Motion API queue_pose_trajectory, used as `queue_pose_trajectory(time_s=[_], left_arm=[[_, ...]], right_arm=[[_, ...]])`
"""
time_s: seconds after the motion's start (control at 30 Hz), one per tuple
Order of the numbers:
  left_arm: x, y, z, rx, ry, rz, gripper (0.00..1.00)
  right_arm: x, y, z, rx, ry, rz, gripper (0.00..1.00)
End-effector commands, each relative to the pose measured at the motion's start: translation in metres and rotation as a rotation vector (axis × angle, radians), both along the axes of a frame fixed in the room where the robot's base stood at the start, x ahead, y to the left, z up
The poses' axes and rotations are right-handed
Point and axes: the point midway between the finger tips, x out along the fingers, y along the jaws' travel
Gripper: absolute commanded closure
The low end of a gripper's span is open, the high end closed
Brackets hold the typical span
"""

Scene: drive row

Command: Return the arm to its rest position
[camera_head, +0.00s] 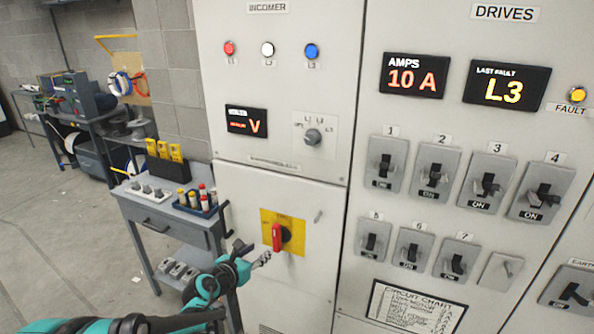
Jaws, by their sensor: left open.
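My left arm, teal and black, comes in from the bottom left. My left gripper (264,258) is open and empty, just left of and below the red rotary handle (277,237) on its yellow plate (297,222). A small gap shows between the gripper and the handle. The handle stands upright on the lower door of the INCOMER cabinet (270,90). My right gripper is not in view.
The DRIVES cabinet (450,120) with several switches (388,163) stands at the right. A grey trolley (165,225) with tools stands close by my left arm. A workbench (90,125) is farther back. Open floor (50,220) lies at the left.

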Motion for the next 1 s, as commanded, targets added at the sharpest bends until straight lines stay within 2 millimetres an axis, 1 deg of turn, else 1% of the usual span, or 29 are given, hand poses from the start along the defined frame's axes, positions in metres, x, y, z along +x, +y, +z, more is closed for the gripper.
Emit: queue_pose_trajectory(time_s=[0.07,0.17,0.2,0.27,0.3,0.37,0.4,0.47,0.5,0.53,0.57,0.6,0.63,0.67,0.7,0.73,0.8,0.9,0.93,1.0], left_arm=[[-0.001,-0.002,0.024,-0.100,-0.037,0.045,0.57],[-0.005,0.001,0.076,-0.351,-0.112,0.163,0.57],[-0.010,0.007,0.099,-0.485,-0.143,0.226,0.57],[-0.020,0.021,0.130,-0.707,-0.183,0.334,0.57],[-0.029,0.032,0.145,-0.859,-0.201,0.409,0.57],[-0.045,0.050,0.160,-1.085,-0.215,0.525,0.57],[-0.057,0.062,0.163,-1.237,-0.216,0.605,0.57],[-0.077,0.078,0.161,-1.457,-0.205,0.734,0.57],[-0.092,0.086,0.153,-1.600,-0.189,0.824,0.57],[-0.104,0.091,0.145,-1.707,-0.172,0.894,0.57],[-0.117,0.094,0.136,-1.809,-0.151,0.968,0.57],[-0.134,0.095,0.120,-1.941,-0.116,1.069,0.57],[-0.148,0.094,0.107,-2.036,-0.083,1.150,0.57],[-0.162,0.090,0.094,-2.123,-0.049,1.232,0.57],[-0.180,0.083,0.076,-2.232,0.004,1.343,0.57],[-0.194,0.076,0.062,-2.302,0.046,1.427,0.57],[-0.225,0.055,0.036,-2.433,0.149,1.611,0.57],[-0.258,0.027,0.011,-2.537,0.276,1.823,0.57],[-0.266,0.020,0.006,2.491,-0.297,-1.825,0.57],[-0.279,0.007,-0.002,2.397,-0.335,-1.815,0.57]], right_arm=[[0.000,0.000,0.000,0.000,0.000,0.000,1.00],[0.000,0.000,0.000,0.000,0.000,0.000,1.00],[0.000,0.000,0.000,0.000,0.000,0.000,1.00],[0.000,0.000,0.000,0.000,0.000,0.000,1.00],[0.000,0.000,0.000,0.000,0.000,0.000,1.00],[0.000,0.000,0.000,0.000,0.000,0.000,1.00],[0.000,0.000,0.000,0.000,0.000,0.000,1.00],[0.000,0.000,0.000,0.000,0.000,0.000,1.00],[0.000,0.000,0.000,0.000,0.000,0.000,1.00],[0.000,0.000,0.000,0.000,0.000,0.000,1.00],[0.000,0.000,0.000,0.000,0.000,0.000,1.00],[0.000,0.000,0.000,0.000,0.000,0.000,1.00],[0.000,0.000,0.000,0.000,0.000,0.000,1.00],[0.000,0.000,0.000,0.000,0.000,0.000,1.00],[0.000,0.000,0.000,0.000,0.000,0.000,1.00],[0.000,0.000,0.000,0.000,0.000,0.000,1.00],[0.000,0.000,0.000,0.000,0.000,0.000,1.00],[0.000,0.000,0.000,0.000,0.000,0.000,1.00],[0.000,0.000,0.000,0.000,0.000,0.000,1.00],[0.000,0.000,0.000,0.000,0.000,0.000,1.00]])
